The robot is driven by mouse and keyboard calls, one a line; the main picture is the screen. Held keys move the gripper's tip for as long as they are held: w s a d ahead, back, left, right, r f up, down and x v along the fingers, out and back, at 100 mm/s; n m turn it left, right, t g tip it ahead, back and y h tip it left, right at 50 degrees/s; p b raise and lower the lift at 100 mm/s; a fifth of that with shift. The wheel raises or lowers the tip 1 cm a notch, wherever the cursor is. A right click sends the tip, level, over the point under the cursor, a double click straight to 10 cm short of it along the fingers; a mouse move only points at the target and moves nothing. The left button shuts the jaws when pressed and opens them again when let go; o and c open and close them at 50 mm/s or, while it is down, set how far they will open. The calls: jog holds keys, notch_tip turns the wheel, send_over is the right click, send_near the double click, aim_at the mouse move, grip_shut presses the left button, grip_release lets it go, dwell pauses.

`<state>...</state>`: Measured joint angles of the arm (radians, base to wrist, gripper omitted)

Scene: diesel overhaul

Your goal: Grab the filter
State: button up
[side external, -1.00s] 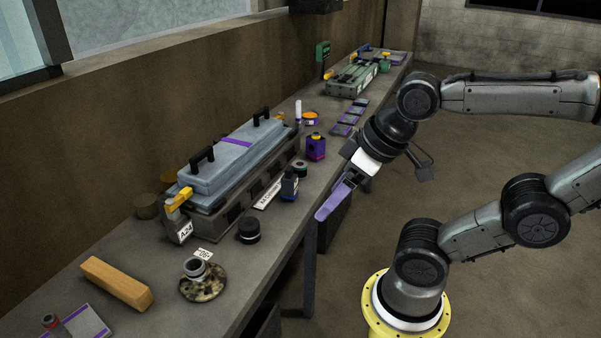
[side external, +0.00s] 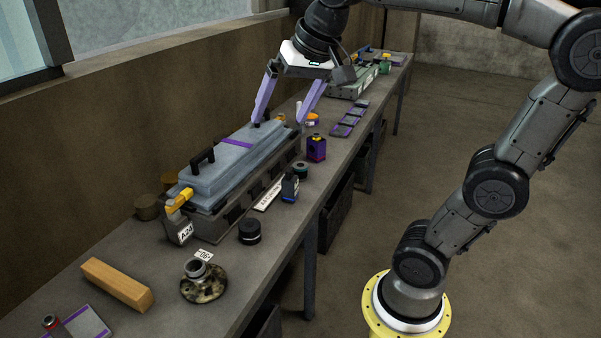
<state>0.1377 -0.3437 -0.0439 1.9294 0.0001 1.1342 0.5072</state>
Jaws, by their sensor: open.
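My gripper (side external: 279,119) is open and empty, with its two long purple fingers spread and pointing down over the far end of the grey lidded case. The left fingertip is close to the case's far black handle; I cannot tell whether it touches. The right fingertip is beside the case's far end, in line with where a slim white cylinder stands, mostly hidden behind it. I cannot tell which object is the filter. A short black cylinder (side external: 249,232) and a purple block with a yellow top (side external: 316,148) stand on the bench, right of the case.
The grey case (side external: 222,167) with black handles fills the middle of the bench (side external: 262,262). A blue-and-black bottle (side external: 290,186), a flanged part (side external: 203,283), a wooden block (side external: 117,284) and an orange-topped tin (side external: 312,119) stand around it. A green-grey unit stands farther back.

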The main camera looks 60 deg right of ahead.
jog(key=w+d+m+g, duration=0.2)
jog(key=w+d+m, duration=0.3)
jog(key=w+d, duration=0.6)
jog(key=m+g, duration=0.3)
jog(key=m, duration=0.3)
send_over(300, 165)
notch_tip(300, 165, down, 25)
jog(key=shift+y, duration=0.4)
jog(key=f, duration=0.7)
jog(key=shift+d+f, duration=0.2)
jog(key=shift+d, duration=0.15)
jog(key=shift+a+f, duration=0.15)
jog(key=shift+f, duration=1.2)
jog(key=shift+a+f, duration=0.15)
jog(key=shift+f, duration=1.15)
grip_shut()
